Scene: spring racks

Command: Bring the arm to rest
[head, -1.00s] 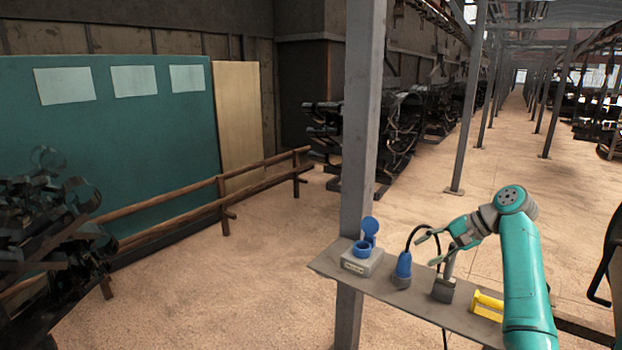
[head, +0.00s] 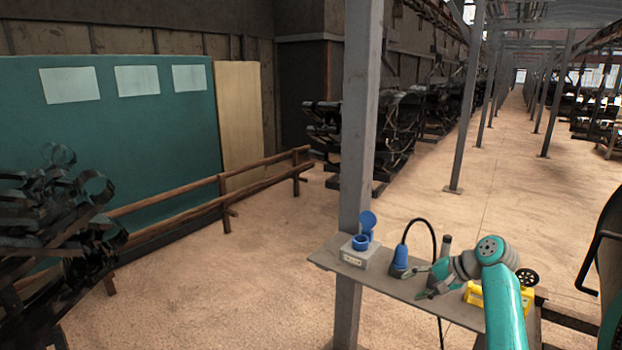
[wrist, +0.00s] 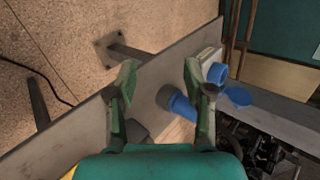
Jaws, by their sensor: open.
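My arm (head: 502,300) is teal and reaches over the narrow grey shelf (head: 405,290) from the right. My gripper (head: 422,282) is open and empty, low over the shelf, to the right of the blue plug (head: 400,262). In the wrist view the two fingers of my gripper (wrist: 160,78) stand wide apart. The blue plug (wrist: 180,105) shows beyond them, near the right finger, with no visible contact.
A grey socket box (head: 358,256) with an open blue lid sits at the shelf's left end, beside a grey post (head: 357,150). A black cable (head: 425,222) loops up from the plug. A yellow object (head: 475,295) stands partly behind my arm. Open floor lies left.

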